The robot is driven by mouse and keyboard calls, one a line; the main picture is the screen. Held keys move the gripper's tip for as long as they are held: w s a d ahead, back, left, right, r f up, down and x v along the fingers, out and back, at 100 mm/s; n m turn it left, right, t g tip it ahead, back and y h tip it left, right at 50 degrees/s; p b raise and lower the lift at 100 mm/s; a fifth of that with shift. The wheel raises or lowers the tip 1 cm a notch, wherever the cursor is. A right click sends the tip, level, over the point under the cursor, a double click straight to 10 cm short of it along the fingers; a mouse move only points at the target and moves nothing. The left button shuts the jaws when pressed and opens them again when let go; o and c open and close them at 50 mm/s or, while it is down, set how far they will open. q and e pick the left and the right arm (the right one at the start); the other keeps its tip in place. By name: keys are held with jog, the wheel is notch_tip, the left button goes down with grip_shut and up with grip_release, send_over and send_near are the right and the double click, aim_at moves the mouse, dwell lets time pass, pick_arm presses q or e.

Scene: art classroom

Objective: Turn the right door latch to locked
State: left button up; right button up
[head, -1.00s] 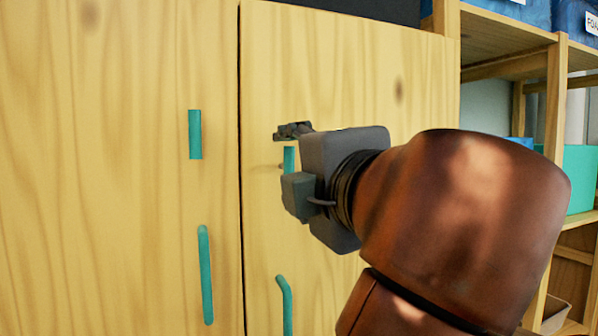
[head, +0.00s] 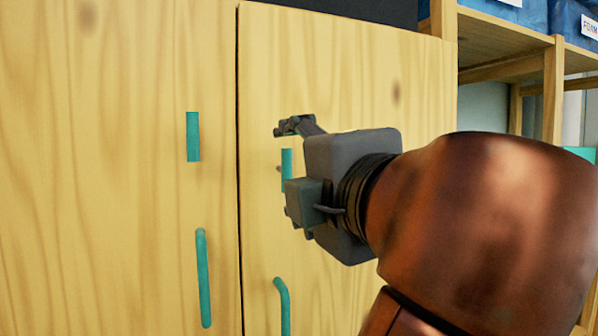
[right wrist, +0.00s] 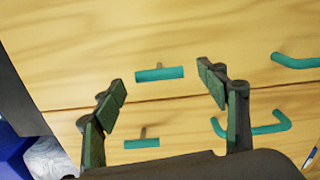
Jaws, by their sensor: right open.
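The right door latch (head: 286,160) is a teal bar standing upright on the right cabinet door (head: 345,60). My right gripper (head: 291,172) is open in front of it, one finger above the latch and one below. The gripper body hides part of the door. In the right wrist view the latch (right wrist: 160,73) shows between the two spread fingers (right wrist: 162,82), apart from both. Whether the fingertips touch the door I cannot tell. The left door latch (head: 193,137) is also upright; it shows below the seam in the wrist view (right wrist: 142,143). My left gripper is out of view.
Teal handles sit below the latches, one on the left door (head: 203,278) and one on the right door (head: 283,305). Open wooden shelves (head: 553,90) with blue bins (head: 575,22) stand to the right. The left door (head: 90,170) has clear space in front.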

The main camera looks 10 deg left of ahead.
jog(key=v, duration=1)
jog(key=shift+s+d, duration=0.2)
